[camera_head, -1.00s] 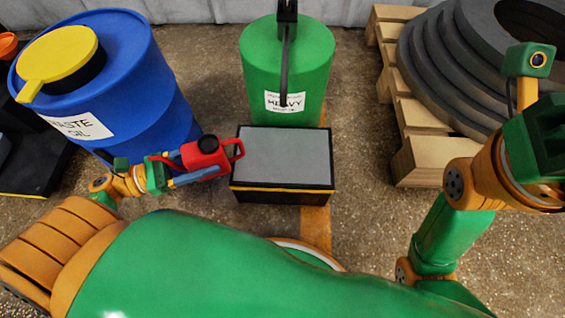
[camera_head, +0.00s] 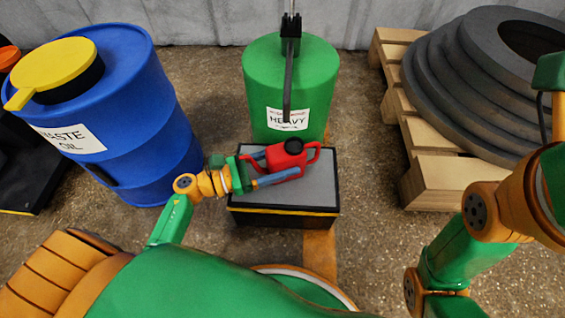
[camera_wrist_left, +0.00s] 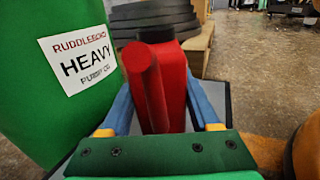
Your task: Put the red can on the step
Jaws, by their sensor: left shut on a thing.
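The red can (camera_head: 287,158) has a black cap and a handle on its right side. My left gripper (camera_head: 272,167) is shut on it, with a blue finger on each side of the can. In the left wrist view the red can (camera_wrist_left: 160,85) stands between the two blue fingers (camera_wrist_left: 165,110). The step (camera_head: 318,186) is a black box with a grey top and a yellow stripe along its front edge. The can is over the step's top; I cannot tell whether it touches. My right arm shows at the right, but its gripper is out of view.
A green drum (camera_head: 262,85) labelled HEAVY stands directly behind the step. A blue waste oil barrel (camera_head: 130,110) with a yellow lid is at the left. A wooden pallet (camera_head: 440,182) with stacked dark rings (camera_head: 450,80) is at the right. Bare floor lies between step and pallet.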

